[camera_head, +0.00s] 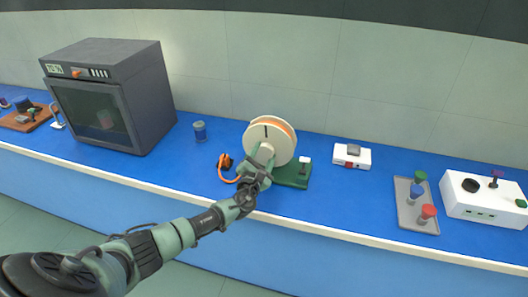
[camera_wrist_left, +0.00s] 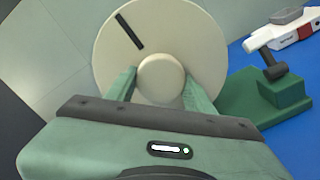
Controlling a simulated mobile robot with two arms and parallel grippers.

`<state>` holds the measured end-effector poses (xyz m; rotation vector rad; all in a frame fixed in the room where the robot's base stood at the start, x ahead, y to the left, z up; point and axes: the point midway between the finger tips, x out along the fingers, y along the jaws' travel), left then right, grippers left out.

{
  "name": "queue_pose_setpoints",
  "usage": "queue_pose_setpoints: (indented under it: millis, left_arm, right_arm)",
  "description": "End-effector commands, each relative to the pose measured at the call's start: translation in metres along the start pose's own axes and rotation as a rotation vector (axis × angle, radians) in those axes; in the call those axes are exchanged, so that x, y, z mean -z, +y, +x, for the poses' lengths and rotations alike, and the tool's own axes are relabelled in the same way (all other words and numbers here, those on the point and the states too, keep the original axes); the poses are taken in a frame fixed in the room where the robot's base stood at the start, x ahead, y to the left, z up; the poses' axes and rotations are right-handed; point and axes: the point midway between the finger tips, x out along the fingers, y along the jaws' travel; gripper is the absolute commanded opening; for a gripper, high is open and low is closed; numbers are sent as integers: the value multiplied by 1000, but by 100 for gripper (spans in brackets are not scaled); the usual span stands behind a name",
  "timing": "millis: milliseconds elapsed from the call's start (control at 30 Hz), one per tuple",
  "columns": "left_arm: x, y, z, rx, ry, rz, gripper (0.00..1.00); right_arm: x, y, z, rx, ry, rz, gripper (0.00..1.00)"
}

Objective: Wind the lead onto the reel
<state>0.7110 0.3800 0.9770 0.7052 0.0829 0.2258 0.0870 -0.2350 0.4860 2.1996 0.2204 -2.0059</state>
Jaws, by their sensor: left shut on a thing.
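The reel (camera_head: 260,131) is a cream disc with orange lead wound behind its face, on a green stand (camera_head: 293,174). Its face also fills the top of the left wrist view (camera_wrist_left: 200,45), with a black mark up and left of the round hub knob (camera_wrist_left: 160,78). My left gripper (camera_head: 263,158) is shut on this knob, one green finger on each side. The loose lead (camera_head: 226,179) curves on the bench left of the reel, beside a dark and orange end piece (camera_head: 225,161). My gripper and wrist hide the reel's lower part. My right gripper is out of view.
A dark oven-like box (camera_head: 110,95) and a blue jar (camera_head: 200,131) stand to the left. A white device (camera_head: 351,156), a grey tray (camera_head: 408,217) with coloured-topped pieces and a white control box (camera_head: 482,198) are to the right. The bench's front edge runs below my gripper.

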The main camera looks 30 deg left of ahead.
Motion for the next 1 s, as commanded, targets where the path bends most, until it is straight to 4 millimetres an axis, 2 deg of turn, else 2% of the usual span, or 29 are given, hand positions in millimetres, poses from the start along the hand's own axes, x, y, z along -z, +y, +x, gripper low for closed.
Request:
queue_pose_setpoints:
  millis: [300,733,767,800,833,1000]
  left_arm:
    - [1,0,0,1,3,85,0]
    - [2,0,0,1,2,101,0]
    - [2,0,0,1,2,101,55]
    - [2,0,0,1,2,100,66]
    - [2,0,0,1,2,100,75]
    - [1,0,0,0,1,96,75]
  right_arm:
    - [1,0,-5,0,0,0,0]
    - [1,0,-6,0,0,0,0]
    - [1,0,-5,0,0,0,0]
    - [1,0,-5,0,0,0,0]
    - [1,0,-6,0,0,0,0]
    - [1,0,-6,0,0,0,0]
